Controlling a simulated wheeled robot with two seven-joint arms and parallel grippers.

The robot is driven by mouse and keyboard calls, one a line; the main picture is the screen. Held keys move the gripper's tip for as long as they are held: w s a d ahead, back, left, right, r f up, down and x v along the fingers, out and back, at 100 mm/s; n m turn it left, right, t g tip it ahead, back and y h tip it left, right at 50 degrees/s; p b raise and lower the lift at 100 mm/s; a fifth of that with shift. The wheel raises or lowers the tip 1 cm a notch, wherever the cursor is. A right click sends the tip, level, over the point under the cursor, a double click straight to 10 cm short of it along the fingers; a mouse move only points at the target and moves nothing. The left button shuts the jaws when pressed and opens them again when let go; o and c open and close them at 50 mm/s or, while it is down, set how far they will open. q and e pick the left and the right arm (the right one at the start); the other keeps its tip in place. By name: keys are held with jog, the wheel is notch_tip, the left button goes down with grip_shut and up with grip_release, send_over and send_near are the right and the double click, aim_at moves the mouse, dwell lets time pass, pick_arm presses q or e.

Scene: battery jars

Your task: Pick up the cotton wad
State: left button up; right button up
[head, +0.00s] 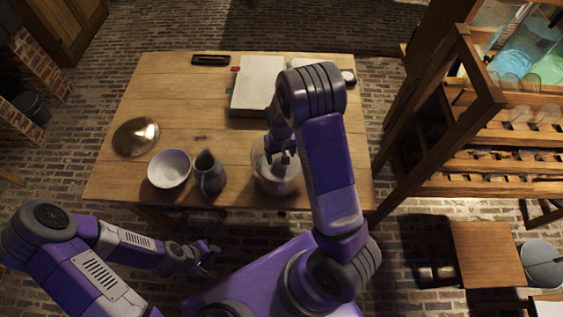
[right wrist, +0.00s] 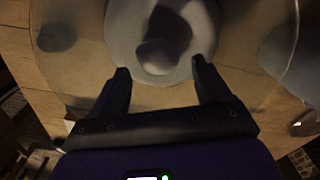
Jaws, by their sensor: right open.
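My right gripper (head: 282,158) is over a round glass jar (head: 268,183) at the front right of the table. In the right wrist view the right gripper (right wrist: 160,82) is open, and its fingers point towards a small pale rounded lump, seemingly the cotton wad (right wrist: 156,57). The lump lies on a pale round surface within the jar's glass outline, just beyond the fingertips, with nothing visibly gripped. A dark shadow falls beside it. In the head view the wad cannot be made out behind my gripper. My left gripper (head: 207,260) is in front of the table, seemingly open and empty.
A wooden rack (head: 455,130) stands close on the right. The table's middle left is clear.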

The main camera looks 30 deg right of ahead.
jog(key=f, duration=0.2)
jog(key=shift+s+d+f, duration=0.15)
jog(key=shift+s+f, duration=0.1)
jog(key=shift+f, duration=0.55)
jog(key=c, duration=1.1)
notch_tip(320, 180, up, 10)
jog(key=shift+r+p, duration=0.1)
jog(key=shift+p, duration=0.6)
jog(key=shift+c, duration=0.2)
